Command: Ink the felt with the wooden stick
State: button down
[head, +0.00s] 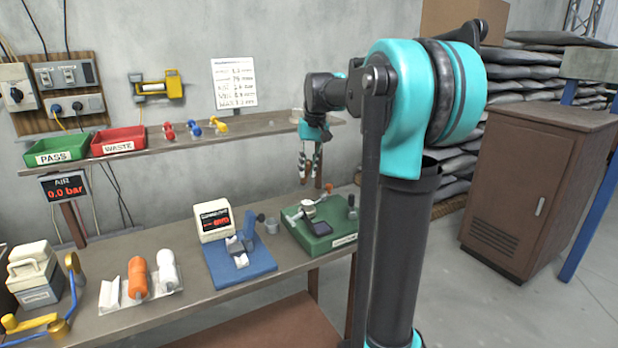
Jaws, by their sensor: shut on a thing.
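My gripper (311,176) points down above the back of the green station (298,236). It is shut on a thin thing that barely shows between its fingers; this fits the wooden stick, but its outline is too small to be sure. The green station carries a dark square pad (322,229), a round dial-like part (308,208), an orange-tipped part (328,187) and a small dark upright piece (351,201). I cannot tell for certain which of these is the felt. The gripper appears apart from the pad.
A blue station (240,275) with a white display box (213,220) stands left of the green one. Green (58,151) and red (118,141) bins stand on the shelf (250,131) above.

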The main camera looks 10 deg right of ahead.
jog(key=shift+r, duration=1.5)
jog(key=shift+f+g, duration=0.35)
jog(key=shift+g, duration=0.05)
jog(key=shift+d+r, duration=0.1)
jog(key=shift+d, duration=0.05)
